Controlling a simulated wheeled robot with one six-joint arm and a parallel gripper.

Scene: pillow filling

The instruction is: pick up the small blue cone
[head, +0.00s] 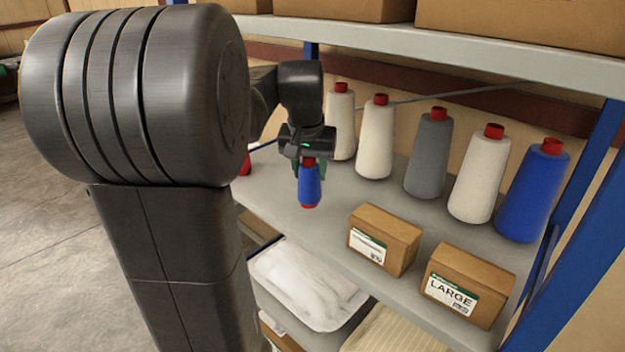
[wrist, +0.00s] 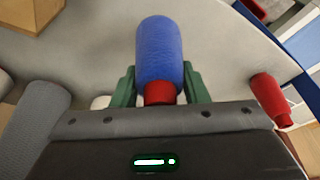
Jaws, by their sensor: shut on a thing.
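The small blue cone (head: 309,186) with red ends hangs below my gripper (head: 308,160) in the head view. In the wrist view the blue cone (wrist: 159,55) sits between the two green fingers of my gripper (wrist: 158,88), its red end toward the palm. My gripper is shut on it near that red end.
A row of large cones stands behind: white (head: 376,140), grey (head: 428,155), cream (head: 479,175) and blue (head: 533,195). Two cardboard boxes (head: 383,240) (head: 466,288) sit at the shelf's front.

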